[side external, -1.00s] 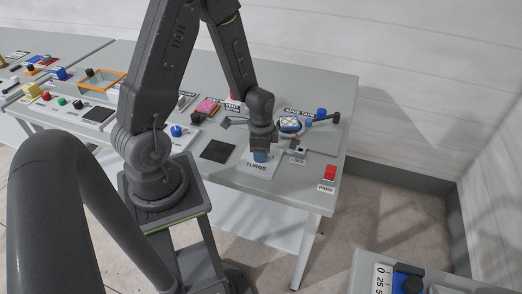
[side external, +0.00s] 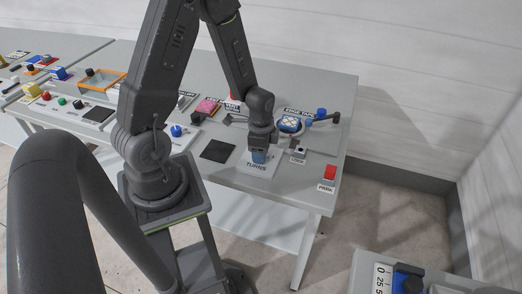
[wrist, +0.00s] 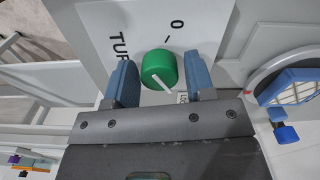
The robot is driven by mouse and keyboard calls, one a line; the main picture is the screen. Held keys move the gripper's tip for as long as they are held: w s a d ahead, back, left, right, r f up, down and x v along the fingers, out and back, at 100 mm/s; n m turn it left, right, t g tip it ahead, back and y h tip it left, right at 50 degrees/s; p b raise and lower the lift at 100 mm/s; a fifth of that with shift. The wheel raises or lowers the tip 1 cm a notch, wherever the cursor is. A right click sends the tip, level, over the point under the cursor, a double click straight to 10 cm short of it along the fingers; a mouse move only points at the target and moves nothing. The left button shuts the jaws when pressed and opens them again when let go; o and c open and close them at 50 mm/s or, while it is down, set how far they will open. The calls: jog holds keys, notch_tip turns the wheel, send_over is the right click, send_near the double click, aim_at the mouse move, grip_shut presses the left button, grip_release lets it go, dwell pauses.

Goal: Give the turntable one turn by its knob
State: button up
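A green round knob (wrist: 158,68) with a white line stands on the white plate marked TURNS (side external: 256,166), which has a 0 and a tick. The white line slants and does not point at the tick. My gripper (wrist: 162,78) is open, with blue fingers either side of the knob and a gap on each side. In the side external view, my gripper (side external: 260,155) is low over the plate and hides the knob.
A small plate with a dark switch (side external: 299,150) and the red PARK button (side external: 329,172) lie right of the plate. A dark square pad (side external: 218,151) lies left. A blue-ended lever (side external: 321,113) stands behind the turntable.

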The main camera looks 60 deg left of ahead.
jog(key=shift+o, duration=0.8)
notch_tip(320, 180, up, 14)
jog(key=s+d+r+n+t, duration=0.5)
jog(key=s+d+r+n, duration=0.2)
jog(key=d+r, duration=0.5)
jog(key=shift+s+r+t, duration=0.3)
jog(key=shift+s+r, duration=0.35)
jog(key=shift+r, duration=0.2)
